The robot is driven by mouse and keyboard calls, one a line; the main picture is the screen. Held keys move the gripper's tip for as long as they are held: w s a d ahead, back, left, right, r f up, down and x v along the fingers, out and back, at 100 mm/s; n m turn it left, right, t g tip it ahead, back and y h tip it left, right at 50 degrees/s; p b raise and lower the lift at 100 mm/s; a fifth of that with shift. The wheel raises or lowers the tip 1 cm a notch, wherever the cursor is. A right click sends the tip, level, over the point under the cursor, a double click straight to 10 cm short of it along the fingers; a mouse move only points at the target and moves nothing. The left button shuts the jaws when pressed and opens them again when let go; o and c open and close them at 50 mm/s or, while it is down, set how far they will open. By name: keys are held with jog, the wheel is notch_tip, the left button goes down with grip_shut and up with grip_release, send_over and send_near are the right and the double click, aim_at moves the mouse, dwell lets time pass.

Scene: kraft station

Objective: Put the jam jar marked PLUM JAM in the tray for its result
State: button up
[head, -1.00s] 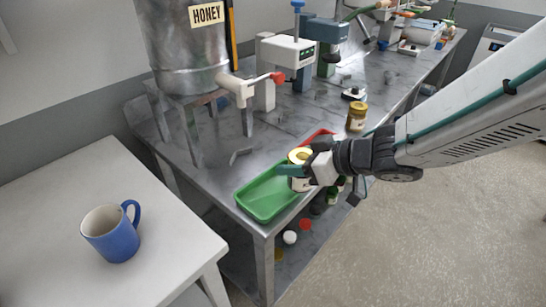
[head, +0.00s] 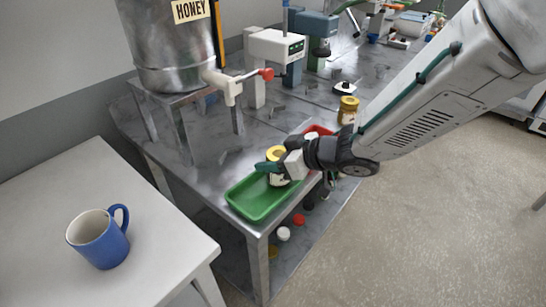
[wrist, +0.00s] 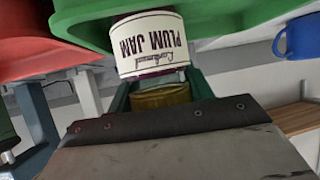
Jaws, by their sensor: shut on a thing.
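The jam jar (head: 278,181) has a gold lid and a white label. In the wrist view, the jar (wrist: 152,42) is upside down in the picture and its label reads PLUM JAM. My gripper (head: 274,168) is shut on it, with green fingers on both sides near the lid. The jar stands about upright at the far right end of the green tray (head: 237,211). I cannot tell whether its base touches the tray floor. In the wrist view, the green tray (wrist: 228,12) is behind the jar.
A red tray (head: 320,130) lies just beyond the green one, partly hidden by my arm. Another gold-lidded jar (head: 348,110) stands farther back on the metal bench (head: 200,172). A HONEY tank (head: 165,50) is at the back left. A blue mug (head: 100,243) stands on the white table (head: 165,215).

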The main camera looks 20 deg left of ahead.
jog(key=shift+f, duration=0.15)
jog(key=o, duration=1.3)
jog(key=shift+o, duration=0.2)
jog(key=shift+d+r, duration=0.25)
jog(key=shift+r, duration=0.1)
jog(key=v, duration=1.1)
jog(key=shift+d, duration=0.25)
